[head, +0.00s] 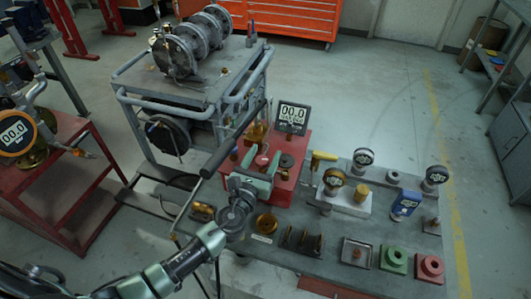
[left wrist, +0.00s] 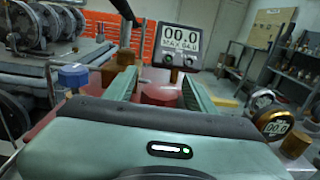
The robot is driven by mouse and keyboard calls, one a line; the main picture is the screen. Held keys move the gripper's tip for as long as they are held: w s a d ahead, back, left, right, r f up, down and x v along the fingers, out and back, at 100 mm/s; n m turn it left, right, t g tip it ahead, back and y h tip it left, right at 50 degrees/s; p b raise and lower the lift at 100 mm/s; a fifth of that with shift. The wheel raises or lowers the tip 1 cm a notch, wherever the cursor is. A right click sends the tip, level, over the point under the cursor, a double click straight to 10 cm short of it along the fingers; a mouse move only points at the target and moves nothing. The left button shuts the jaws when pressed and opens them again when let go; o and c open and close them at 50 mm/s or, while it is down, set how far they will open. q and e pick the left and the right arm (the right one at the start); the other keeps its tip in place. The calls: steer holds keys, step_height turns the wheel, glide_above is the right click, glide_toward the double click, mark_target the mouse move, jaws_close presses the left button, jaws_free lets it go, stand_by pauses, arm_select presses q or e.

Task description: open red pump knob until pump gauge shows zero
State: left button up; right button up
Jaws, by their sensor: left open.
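The pump is a red box (head: 283,192) on the grey bench, with small fittings on top. Its pump gauge (head: 292,117) is a dark square display at the back, reading 00.0; it also shows in the left wrist view (left wrist: 180,45). My left gripper (head: 262,165) is over the front of the pump top. In the left wrist view its fingers (left wrist: 158,88) are open and spread on both sides of a round red knob (left wrist: 161,95). The gripper body hides the knob's lower part, and I cannot tell whether the fingers touch it. My right gripper is not in view.
A long black lever (head: 233,139) slants up beside the left gripper. Several gauges, a blue device (head: 405,205) and green and red blocks stand on the bench (head: 330,250) to the right. A grey cart (head: 190,85) with flanged pipe stands behind. A red table (head: 75,190) is at left.

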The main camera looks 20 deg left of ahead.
mark_target(259, 165)
arm_select(q)
steer(key=s, duration=0.3)
steer(key=s+b, duration=0.1)
steer(key=s, duration=0.2)
steer(key=shift+s+a, duration=0.2)
steer(key=shift+s, duration=0.15)
